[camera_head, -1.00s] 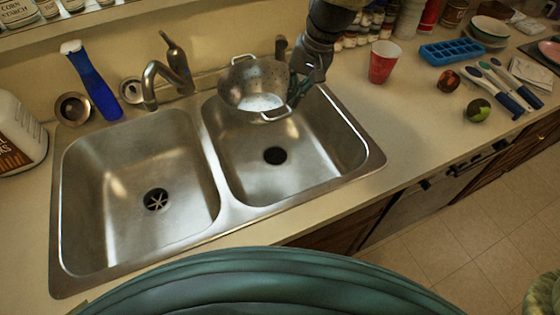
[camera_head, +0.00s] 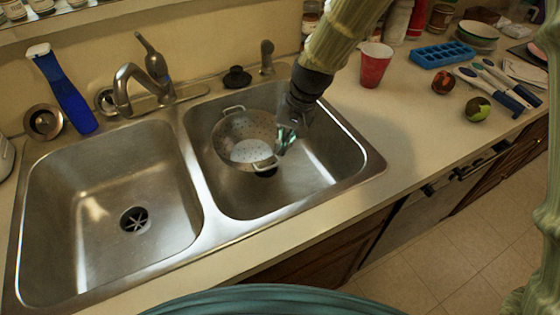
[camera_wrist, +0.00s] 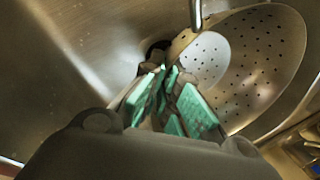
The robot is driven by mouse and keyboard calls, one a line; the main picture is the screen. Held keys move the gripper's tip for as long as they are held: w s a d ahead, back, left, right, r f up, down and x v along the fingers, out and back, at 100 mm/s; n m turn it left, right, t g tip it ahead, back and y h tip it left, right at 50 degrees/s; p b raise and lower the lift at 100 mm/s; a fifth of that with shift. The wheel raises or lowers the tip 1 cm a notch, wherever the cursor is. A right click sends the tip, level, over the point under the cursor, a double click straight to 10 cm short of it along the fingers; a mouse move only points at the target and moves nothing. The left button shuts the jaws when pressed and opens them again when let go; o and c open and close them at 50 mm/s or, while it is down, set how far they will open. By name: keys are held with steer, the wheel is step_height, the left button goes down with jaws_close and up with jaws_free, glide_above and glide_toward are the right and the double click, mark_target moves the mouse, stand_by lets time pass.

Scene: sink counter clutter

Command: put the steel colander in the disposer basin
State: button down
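The steel colander (camera_head: 247,138) is a round perforated bowl with two loop handles. It is inside the right sink basin (camera_head: 310,185), roughly upright; I cannot tell whether it touches the floor. The basin's dark drain is mostly hidden beneath it. My gripper (camera_head: 284,142) is at the colander's right side, its green-padded fingers close together on the rim. In the wrist view, my gripper (camera_wrist: 170,95) covers part of the rim, and the colander's holed wall (camera_wrist: 260,60) shows beside it. No label shows which basin has the disposer.
The divider (camera_head: 195,175) separates the basins. The faucet (camera_head: 150,75) and a black stopper (camera_head: 237,77) are behind. A red cup (camera_head: 374,65), blue ice tray (camera_head: 442,54) and other clutter are on the right counter.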

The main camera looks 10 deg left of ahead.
steer(key=shift+f, duration=3.05)
steer(key=c, duration=1.6)
jaws_free()
steer(key=shift+f, duration=0.1)
steer(key=shift+c, duration=0.2)
steer(key=v, duration=1.2)
steer(key=shift+b, duration=0.3)
